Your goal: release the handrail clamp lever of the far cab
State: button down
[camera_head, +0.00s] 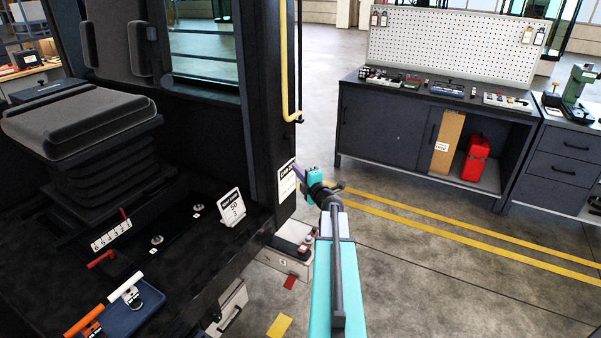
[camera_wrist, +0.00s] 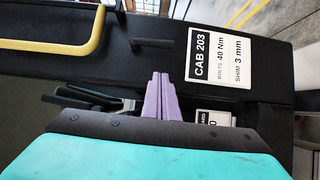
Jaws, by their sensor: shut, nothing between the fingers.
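The yellow handrail (camera_head: 285,65) runs down the dark cab post and bends at its lower end. A small dark part (camera_head: 298,120) sits at that end; I cannot tell whether it is the clamp lever. In the wrist view the handrail (camera_wrist: 92,35) is at upper left, and a short black bar (camera_wrist: 152,43) sticks out beside it. My gripper (camera_head: 297,168) is below the handrail end, by the white cab sign. Its purple fingers (camera_wrist: 162,78) are shut and empty, apart from the black bar and left of the CAB 203 sign (camera_wrist: 221,56).
The cab's seat (camera_head: 80,120) and floor with an orange-handled tool tray (camera_head: 130,318) are at left. A workbench (camera_head: 385,125) with pegboard stands at back right. A white box (camera_head: 287,262) stands low beside the cab. Floor with yellow lines is clear at right.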

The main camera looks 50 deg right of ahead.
jog(key=w+d+p, duration=0.3)
jog(key=w+d, duration=0.2)
jog(key=w, duration=0.2)
jog(key=shift+w+d+p, duration=0.35)
jog(key=shift+d+p, duration=0.05)
dwell(0.3)
jog(key=shift+a+f, duration=0.1)
jog(key=shift+f, duration=0.05)
dwell(0.4)
jog(key=shift+w+b, duration=0.1)
jog(key=shift+b, duration=0.6)
